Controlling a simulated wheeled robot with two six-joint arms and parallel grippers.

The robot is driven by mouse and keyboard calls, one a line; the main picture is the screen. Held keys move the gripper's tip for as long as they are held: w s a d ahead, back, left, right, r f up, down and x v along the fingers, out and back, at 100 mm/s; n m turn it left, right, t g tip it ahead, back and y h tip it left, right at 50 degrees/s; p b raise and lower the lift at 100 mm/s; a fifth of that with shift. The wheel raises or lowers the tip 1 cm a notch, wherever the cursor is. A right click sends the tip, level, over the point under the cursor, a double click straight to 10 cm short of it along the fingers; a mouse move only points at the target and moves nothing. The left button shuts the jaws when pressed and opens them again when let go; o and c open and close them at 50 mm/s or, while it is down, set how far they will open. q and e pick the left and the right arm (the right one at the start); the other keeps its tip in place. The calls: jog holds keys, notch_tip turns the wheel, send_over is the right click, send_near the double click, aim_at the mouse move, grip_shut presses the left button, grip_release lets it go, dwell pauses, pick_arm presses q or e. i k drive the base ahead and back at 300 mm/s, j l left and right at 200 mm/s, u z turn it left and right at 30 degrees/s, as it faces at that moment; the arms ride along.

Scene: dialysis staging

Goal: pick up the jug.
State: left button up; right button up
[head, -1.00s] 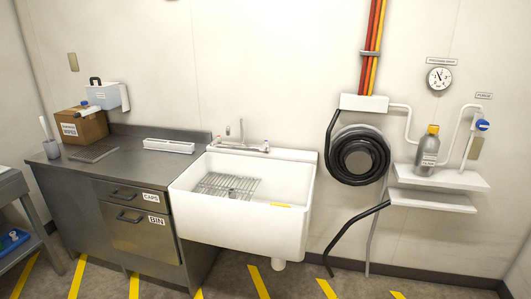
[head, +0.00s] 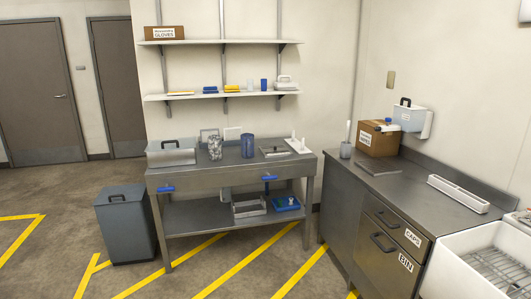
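I cannot tell for certain which thing is the jug. A tall blue vessel (head: 247,146) and a clear, patterned vessel (head: 215,147) stand upright on the steel table (head: 235,178) at the middle left. A white lidded container with a black handle (head: 410,117) is at the wall above the right-hand counter. A grey cup (head: 346,150) with a white stick in it stands on that counter. Neither of my grippers is in view.
A lidded metal box (head: 171,153) is on the table's left end. A grey bin (head: 126,225) stands left of the table. The counter with drawers (head: 391,232) and the white sink (head: 455,262) are at the right. Yellow-striped floor (head: 60,225) is open at the left.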

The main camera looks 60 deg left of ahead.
aim_at(247, 139)
jog(key=j, duration=0.8)
jog(key=i+j+u, duration=0.1)
jog(key=j, duration=0.7)
jog(key=i+j, duration=0.1)
jog(key=j, duration=0.7)
